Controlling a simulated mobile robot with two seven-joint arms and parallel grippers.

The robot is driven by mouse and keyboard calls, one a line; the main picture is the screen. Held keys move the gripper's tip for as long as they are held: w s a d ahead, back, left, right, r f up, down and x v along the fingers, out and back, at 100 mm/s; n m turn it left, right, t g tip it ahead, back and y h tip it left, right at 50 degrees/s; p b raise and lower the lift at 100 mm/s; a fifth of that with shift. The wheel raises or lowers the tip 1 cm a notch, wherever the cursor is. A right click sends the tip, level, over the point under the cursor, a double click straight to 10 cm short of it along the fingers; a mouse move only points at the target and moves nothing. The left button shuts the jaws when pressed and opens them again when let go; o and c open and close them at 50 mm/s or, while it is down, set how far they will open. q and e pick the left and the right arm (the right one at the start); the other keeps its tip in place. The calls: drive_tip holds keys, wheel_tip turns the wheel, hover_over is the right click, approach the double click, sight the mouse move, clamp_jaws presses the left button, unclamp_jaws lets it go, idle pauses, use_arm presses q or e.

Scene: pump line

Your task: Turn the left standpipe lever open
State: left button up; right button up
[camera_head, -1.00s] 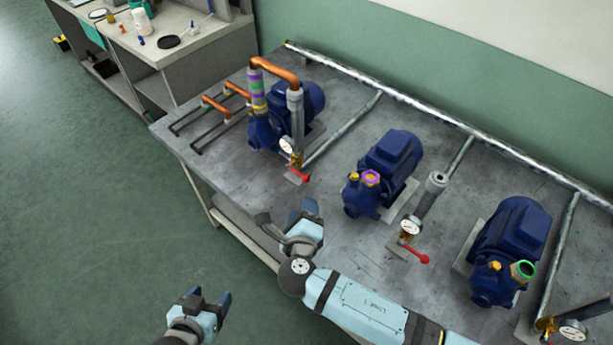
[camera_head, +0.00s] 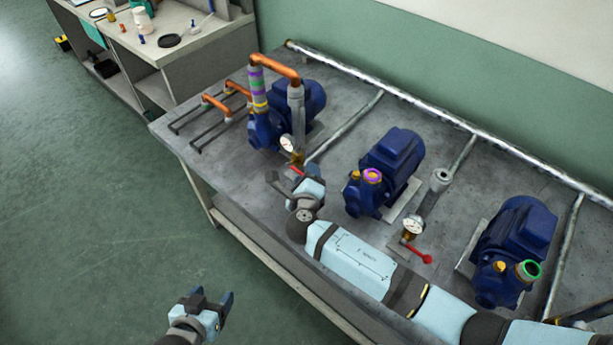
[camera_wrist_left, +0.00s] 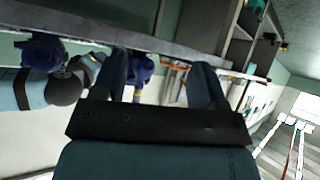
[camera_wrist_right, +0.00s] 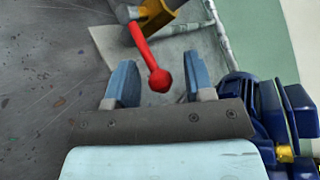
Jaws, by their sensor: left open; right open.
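The left standpipe (camera_head: 296,112) has a gauge (camera_head: 287,143), a brass valve (camera_head: 298,158) and a red lever (camera_head: 297,170), mostly hidden behind my right gripper in the head view. My right gripper (camera_head: 298,178) is open at that lever. In the right wrist view the red lever (camera_wrist_right: 146,52) hangs from the brass valve (camera_wrist_right: 160,12). Its ball end is between the open fingers of my right gripper (camera_wrist_right: 156,85), apart from both. My left gripper (camera_head: 212,298) is open and empty over the floor in front of the bench; its fingers (camera_wrist_left: 158,75) also show in the left wrist view.
Three blue pumps, including the middle pump (camera_head: 388,165) and right pump (camera_head: 512,245), stand on the grey bench (camera_head: 345,125). A second red lever (camera_head: 418,254) lies by the middle standpipe. Copper pipes (camera_head: 215,104) are at the bench's left end.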

drive_tip(key=c, duration=0.7)
use_arm(q)
drive_tip(key=shift+a, duration=0.25)
use_arm(e)
clamp_jaws()
use_arm(q)
drive_tip(key=shift+f, duration=0.1)
use_arm(e)
drive_tip(key=shift+w+f+m+t+b, duration=0.1)
drive_tip(key=shift+f+m+t+b, duration=0.5)
drive_tip(key=shift+b, duration=0.4)
drive_tip(key=shift+f+b, duration=0.15)
drive_tip(key=shift+b, duration=0.2)
drive_tip(key=shift+a+m+t, duration=0.1)
drive_tip(key=shift+m+t, duration=0.2)
drive_tip(key=o, duration=0.7)
unclamp_jaws()
drive_tip(key=shift+r, duration=0.2)
use_arm(q)
drive_tip(key=shift+w+d+f, duration=0.1)
drive_tip(key=shift+d+f, duration=0.05)
drive_tip(key=shift+f, duration=0.55)
use_arm(e)
drive_tip(key=shift+f, duration=0.15)
